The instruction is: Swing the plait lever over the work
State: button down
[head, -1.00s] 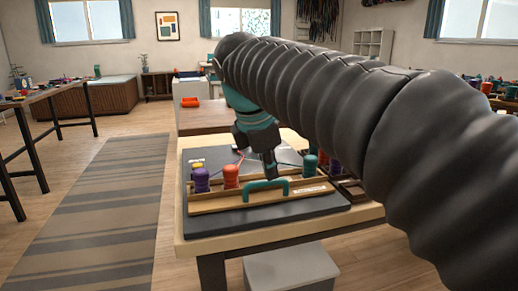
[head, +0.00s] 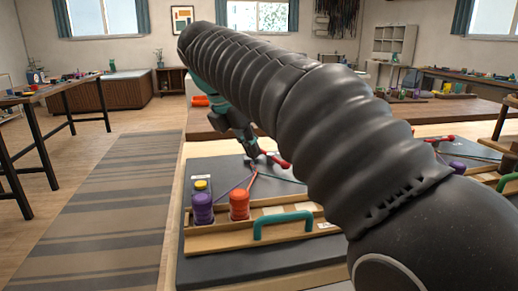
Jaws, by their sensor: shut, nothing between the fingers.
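A red lever (head: 278,161) shows at the back of the dark work mat, partly hidden by my arm. I take it for the plait lever. My gripper (head: 257,157) is shut and empty, pointing down close beside the lever's left end; whether they touch I cannot tell. Purple, red and teal cords (head: 280,174) meet just below my gripper. A wooden spool tray (head: 216,241) with a teal handle (head: 283,222) lies in front. It holds a purple spool (head: 202,208) and a red spool (head: 239,204). My arm hides the station's right part.
The striped rug (head: 125,215) at left is clear.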

aim_at(275, 179)
jog(key=b+x, duration=0.1)
jog(key=x, duration=0.7)
jog(key=shift+f+b, duration=0.1)
jog(key=shift+b, duration=0.25)
jog(key=shift+w+d+r, duration=0.2)
jog(key=shift+w+d, duration=0.6)
jog(key=shift+d, duration=0.05)
jog(key=shift+w+d+r, duration=0.15)
jog(key=shift+w+d, duration=0.4)
jog(key=shift+w, duration=0.1)
